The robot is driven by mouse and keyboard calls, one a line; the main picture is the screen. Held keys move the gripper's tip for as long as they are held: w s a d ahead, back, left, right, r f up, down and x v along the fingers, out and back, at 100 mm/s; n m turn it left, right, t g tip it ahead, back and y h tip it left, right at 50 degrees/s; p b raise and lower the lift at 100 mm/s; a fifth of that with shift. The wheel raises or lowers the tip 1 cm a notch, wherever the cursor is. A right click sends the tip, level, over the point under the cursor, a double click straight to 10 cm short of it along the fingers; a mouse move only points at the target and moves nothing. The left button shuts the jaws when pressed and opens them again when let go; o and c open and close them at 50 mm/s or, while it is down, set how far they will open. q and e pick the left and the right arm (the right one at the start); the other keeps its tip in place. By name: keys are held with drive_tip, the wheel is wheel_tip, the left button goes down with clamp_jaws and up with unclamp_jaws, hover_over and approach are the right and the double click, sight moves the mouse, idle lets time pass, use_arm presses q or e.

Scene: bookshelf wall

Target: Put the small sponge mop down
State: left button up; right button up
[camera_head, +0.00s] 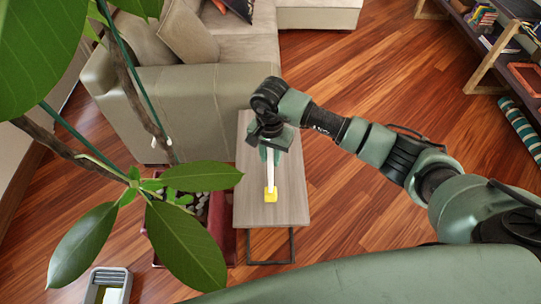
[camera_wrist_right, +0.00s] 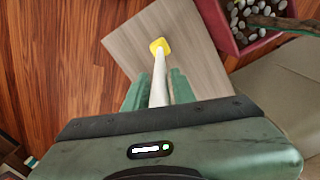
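The small sponge mop (camera_head: 270,176) has a white handle and a yellow sponge head. In the head view it is over the narrow grey wooden table (camera_head: 287,208). My right gripper (camera_head: 270,154) is above the table, with its fingers around the upper handle. In the right wrist view the handle (camera_wrist_right: 159,75) runs between the two green fingers of my right gripper (camera_wrist_right: 160,88), and the yellow head points away toward the table top (camera_wrist_right: 195,60). I cannot tell whether the head touches the table. My left gripper is not in view.
A beige sofa (camera_head: 190,105) stands along the table's left and far side. A red planter with stones (camera_head: 222,222) and a large leafy plant (camera_head: 176,222) are at the left. A shelf (camera_head: 503,50) stands at the far right.

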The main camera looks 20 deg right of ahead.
drive_tip(key=shift+o, duration=0.6)
drive_tip(key=shift+r, duration=0.1)
drive_tip(key=shift+r, duration=0.5)
wheel_tip(320, 180, up, 10)
drive_tip(key=b, duration=0.4)
drive_tip(key=shift+r, duration=0.6)
